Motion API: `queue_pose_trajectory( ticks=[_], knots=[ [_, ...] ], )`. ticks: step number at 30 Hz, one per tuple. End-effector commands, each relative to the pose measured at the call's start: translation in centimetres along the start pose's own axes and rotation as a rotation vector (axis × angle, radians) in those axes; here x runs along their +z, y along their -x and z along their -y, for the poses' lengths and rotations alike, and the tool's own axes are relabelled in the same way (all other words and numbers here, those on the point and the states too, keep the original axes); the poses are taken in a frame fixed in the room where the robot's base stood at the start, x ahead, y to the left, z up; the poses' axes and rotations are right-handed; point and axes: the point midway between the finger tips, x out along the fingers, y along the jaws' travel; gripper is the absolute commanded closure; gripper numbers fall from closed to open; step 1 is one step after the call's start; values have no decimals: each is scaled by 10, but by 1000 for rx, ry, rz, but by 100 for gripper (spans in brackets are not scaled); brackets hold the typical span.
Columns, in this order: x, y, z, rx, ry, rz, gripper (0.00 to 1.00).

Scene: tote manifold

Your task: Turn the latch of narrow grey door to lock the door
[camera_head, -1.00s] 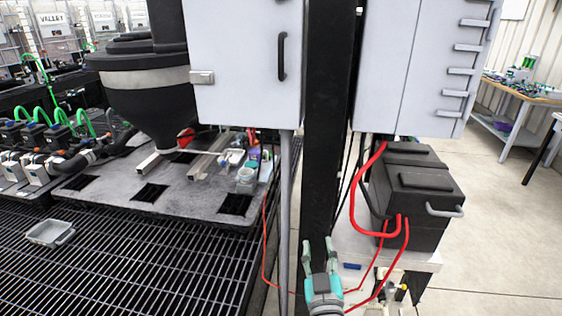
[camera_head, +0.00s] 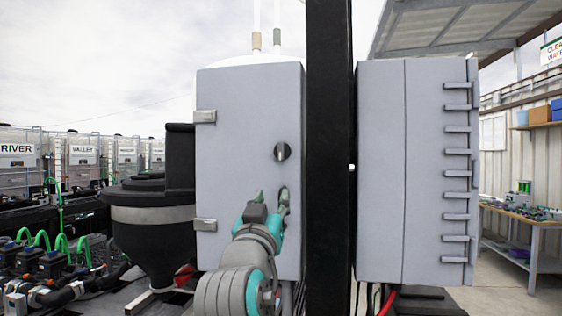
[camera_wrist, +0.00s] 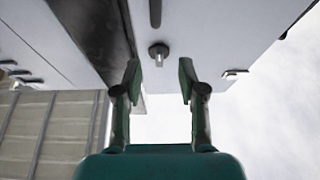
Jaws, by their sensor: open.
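The narrow grey door (camera_head: 240,110) is the tall front of a cabinet left of a black post, and it looks shut. Its latch (camera_head: 282,151) is a dark round knob with a light grey, upright-looking tab. A dark handle (camera_head: 283,192) is below it, partly hidden by my gripper. My gripper (camera_head: 271,200) is in front of the door, lower than the latch, open and empty. In the wrist view, the latch (camera_wrist: 158,52) lies just beyond and between the open fingertips of my gripper (camera_wrist: 158,77), apart from both.
The black post (camera_head: 329,140) runs close along the door's right side. A wider grey cabinet (camera_head: 380,170) with several hinges stands right of it. Two hinges (camera_head: 205,116) sit on the door's left edge. A dark hopper (camera_head: 152,232) stands at lower left.

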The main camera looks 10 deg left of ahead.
Motion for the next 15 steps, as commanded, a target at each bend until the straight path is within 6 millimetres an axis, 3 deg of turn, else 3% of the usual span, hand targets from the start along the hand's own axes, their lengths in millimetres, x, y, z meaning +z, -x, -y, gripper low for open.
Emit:
queue_pose_trajectory(
  ticks=[1,3,6,11,15],
  knots=[
    [-19,-4,1,8,-13,-8,59],
    [-35,-6,2,16,-24,-13,59],
    [-49,-8,2,24,-34,-16,59],
    [-54,-16,1,29,-37,-16,59],
    [-54,-34,0,29,-37,-17,59]
  ],
)
